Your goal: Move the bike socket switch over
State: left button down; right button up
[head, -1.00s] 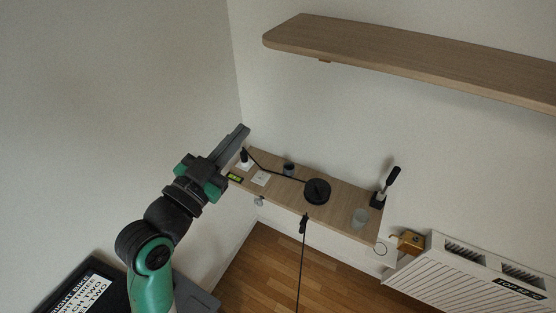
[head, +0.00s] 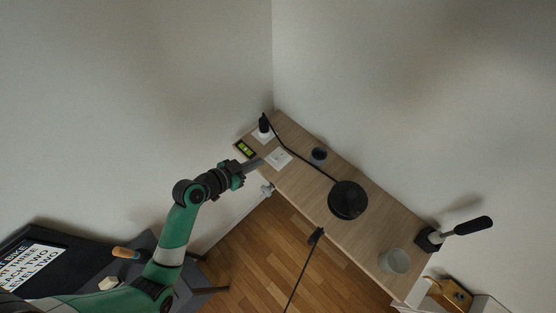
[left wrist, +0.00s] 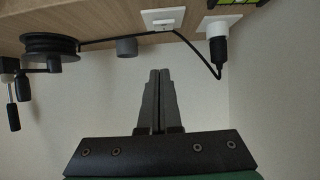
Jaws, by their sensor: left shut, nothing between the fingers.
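A white plate (head: 279,158) lies on the wooden board, near its left end; it also shows in the left wrist view (left wrist: 163,18), with a small dark detail on it. Beside it is a second white plate with a black plug (head: 264,124) standing in it, also in the left wrist view (left wrist: 218,50). I cannot read which one is the bike socket switch. A small green-lit label (head: 245,149) lies near them. My left gripper (head: 258,162) is shut and empty, its tips close to the first white plate in the head view; contact cannot be told. The right gripper is out of view.
A black cable runs from the plug to a round black reel (head: 348,200) on the wooden board (head: 316,190). A dark cup (head: 319,155), a clear glass (head: 395,261) and a black-handled tool (head: 465,227) stand there too. A lettered sign (head: 35,267) is at lower left.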

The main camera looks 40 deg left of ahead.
pick_arm(q)
jog(key=b, duration=0.3)
send_over(275, 164)
jog(key=w, duration=0.1)
notch_tip(275, 164, down, 5)
jog(key=shift+d+f, duration=0.1)
jog(key=shift+s+f, duration=0.25)
jog(key=shift+f, duration=0.5)
jog(key=shift+s+f, duration=0.25)
jog(key=shift+f, duration=0.5)
jog(key=shift+f, duration=0.1)
